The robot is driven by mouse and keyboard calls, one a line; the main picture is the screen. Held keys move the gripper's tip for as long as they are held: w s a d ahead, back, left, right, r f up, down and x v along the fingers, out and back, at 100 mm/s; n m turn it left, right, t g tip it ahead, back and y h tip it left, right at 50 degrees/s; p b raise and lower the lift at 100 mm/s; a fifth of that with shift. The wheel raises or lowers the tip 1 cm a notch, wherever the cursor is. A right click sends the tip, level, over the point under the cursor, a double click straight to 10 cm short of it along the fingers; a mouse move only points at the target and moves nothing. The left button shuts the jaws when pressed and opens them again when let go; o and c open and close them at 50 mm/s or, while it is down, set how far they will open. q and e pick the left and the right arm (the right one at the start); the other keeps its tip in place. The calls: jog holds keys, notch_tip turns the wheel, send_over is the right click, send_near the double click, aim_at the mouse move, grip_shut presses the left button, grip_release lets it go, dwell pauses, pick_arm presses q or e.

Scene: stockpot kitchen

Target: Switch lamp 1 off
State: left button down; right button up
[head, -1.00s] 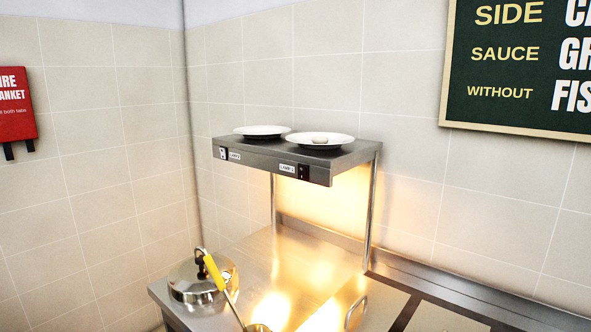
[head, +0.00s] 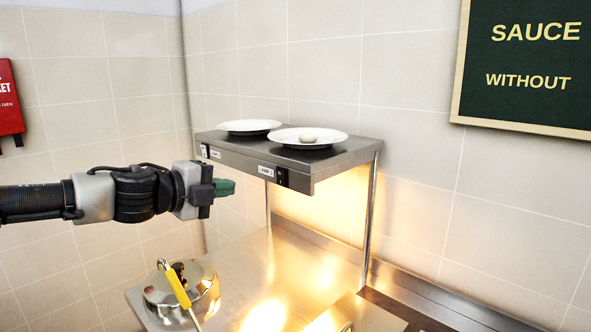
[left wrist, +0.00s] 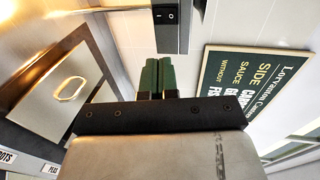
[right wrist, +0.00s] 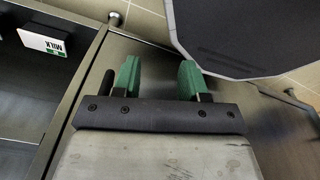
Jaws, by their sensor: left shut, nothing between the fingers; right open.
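The steel lamp shelf (head: 240,157) has two rocker switches on its front edge. The right switch (head: 282,177) is black, with a white lamp label beside it. The left switch (head: 205,151) has a similar label; I cannot read either number surely. Warm light shines under the shelf. My left gripper (head: 224,187) is shut and empty, in front of the shelf's left part, apart from it. In the left wrist view its closed green fingers (left wrist: 158,76) point toward a switch (left wrist: 165,15). My right gripper (right wrist: 160,77) is open and empty, seen only in its wrist view.
Two white plates (head: 249,126) stand on the shelf, the right one (head: 333,139) holding a small round thing. Below are a lidded pot (head: 205,285) and a yellow-handled utensil (head: 178,288). A dark panel (right wrist: 240,35) and milk-labelled box (right wrist: 42,40) are near my right gripper.

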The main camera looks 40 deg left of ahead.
pick_arm(q)
jog(key=p, duration=0.4)
send_near(280, 174)
jog(key=p+x, duration=0.5)
jog(key=shift+w+f, duration=0.1)
jog(key=shift+w+a+f, duration=0.1)
jog(key=shift+w+f, duration=0.05)
jog(key=shift+f, duration=0.2)
jog(key=shift+w+a+b, duration=0.15)
jog(key=shift+w+b, duration=0.05)
jog(key=shift+b, duration=0.25)
jog(key=shift+w+r+b, duration=0.1)
jog(key=shift+w+b, duration=0.3)
jog(key=shift+w, duration=0.05)
jog(key=shift+w+d+r, duration=0.1)
jog(key=shift+w+d, duration=0.15)
jog(key=shift+d, duration=0.05)
pick_arm(e)
notch_tip(280, 174, up, 7)
jog(key=s, duration=0.2)
